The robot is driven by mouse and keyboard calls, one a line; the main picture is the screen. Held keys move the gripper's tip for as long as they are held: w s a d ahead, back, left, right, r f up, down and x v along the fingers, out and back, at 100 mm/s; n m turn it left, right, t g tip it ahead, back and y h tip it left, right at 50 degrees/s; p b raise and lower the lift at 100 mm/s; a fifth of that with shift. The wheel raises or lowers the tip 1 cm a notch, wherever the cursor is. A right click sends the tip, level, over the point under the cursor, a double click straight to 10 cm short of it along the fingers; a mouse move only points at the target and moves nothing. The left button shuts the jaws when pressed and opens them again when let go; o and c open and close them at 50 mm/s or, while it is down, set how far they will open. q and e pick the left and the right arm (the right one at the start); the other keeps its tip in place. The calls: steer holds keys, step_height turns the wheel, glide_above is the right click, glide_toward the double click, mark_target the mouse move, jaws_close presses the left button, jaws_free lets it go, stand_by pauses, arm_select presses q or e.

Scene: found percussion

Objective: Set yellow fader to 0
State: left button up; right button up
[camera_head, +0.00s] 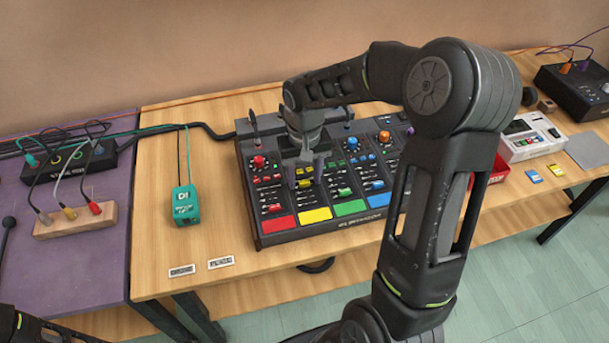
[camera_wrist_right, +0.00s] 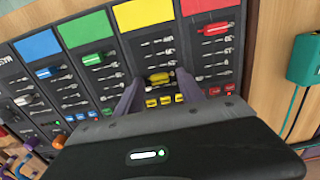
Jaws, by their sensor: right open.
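The mixer (camera_head: 339,222) is a dark sloped panel with red, yellow, green and blue pads along its front edge. The yellow fader cap (camera_wrist_right: 159,78) shows in the right wrist view, in the column of the yellow pad (camera_wrist_right: 145,13). My right gripper (camera_head: 303,185) is open and points down over the yellow column. In the right wrist view its two fingers (camera_wrist_right: 159,88) stand on either side of the yellow cap. I cannot tell whether they touch it. In the head view the gripper largely hides the cap. My left gripper is out of view; only a dark arm part shows at the bottom left.
The red fader cap (camera_wrist_right: 216,28) and green fader cap (camera_wrist_right: 94,60) flank the yellow column, nearer their pads. A teal box (camera_head: 186,205) stands left of the mixer. A white device (camera_head: 531,137) stands to its right.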

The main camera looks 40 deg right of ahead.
mark_target(304, 181)
step_height(304, 181, up, 8)
steer(key=shift+f+b, duration=0.1)
steer(key=shift+b, duration=0.3)
stand_by(0.6)
